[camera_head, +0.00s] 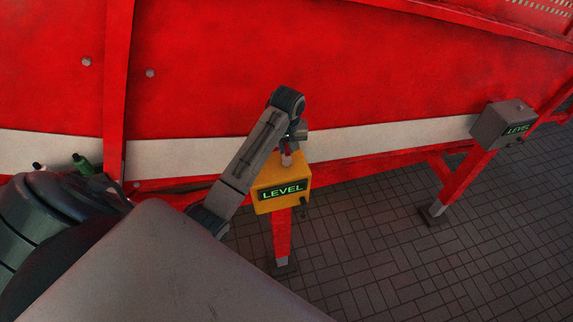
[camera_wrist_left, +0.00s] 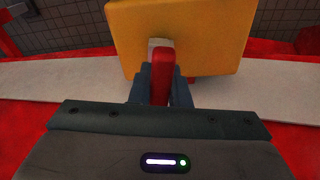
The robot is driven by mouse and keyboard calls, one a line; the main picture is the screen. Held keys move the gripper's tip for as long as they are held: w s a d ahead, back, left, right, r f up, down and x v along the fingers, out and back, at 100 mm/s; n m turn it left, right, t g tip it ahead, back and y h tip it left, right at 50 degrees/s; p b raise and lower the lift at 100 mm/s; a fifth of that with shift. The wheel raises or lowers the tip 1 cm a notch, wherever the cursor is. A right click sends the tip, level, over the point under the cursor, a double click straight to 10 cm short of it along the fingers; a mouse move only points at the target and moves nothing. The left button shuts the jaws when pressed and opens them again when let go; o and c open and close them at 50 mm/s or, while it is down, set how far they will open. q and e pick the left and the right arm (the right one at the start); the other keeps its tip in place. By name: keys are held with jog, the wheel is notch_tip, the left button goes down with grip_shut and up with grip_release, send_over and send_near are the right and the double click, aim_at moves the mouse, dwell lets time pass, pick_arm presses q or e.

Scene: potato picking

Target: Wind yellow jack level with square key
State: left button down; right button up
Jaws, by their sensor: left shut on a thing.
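The yellow jack (camera_head: 282,184) is a box on a red leg in the head view, with a dark display reading LEVEL in green. In the left wrist view the yellow jack (camera_wrist_left: 185,30) fills the top middle. My left gripper (camera_head: 288,150) is above the jack's top in the head view. In the left wrist view my left gripper (camera_wrist_left: 160,85) is shut on the red square key (camera_wrist_left: 161,70). The key's far end meets a pale stub at the yellow jack; how deep it sits is hidden. My right gripper is not in view.
A grey jack box (camera_head: 503,124) with a green LEVEL display stands on another red leg at the right. The red machine wall (camera_head: 230,60) with a white stripe runs behind. Dark paved floor (camera_head: 390,260) lies open at the lower right.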

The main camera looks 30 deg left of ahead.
pick_arm(q)
jog(key=shift+f, duration=0.75)
jog(key=shift+r+m+p, duration=0.15)
jog(key=shift+m+p, duration=0.25)
jog(key=shift+p, duration=0.05)
jog(key=shift+m, duration=0.5)
jog(key=m, duration=0.3)
jog(key=shift+a+m, duration=0.1)
jog(key=shift+m, duration=0.2)
jog(key=shift+t, duration=0.3)
jog(key=shift+n, duration=0.5)
jog(key=shift+r, duration=2.35)
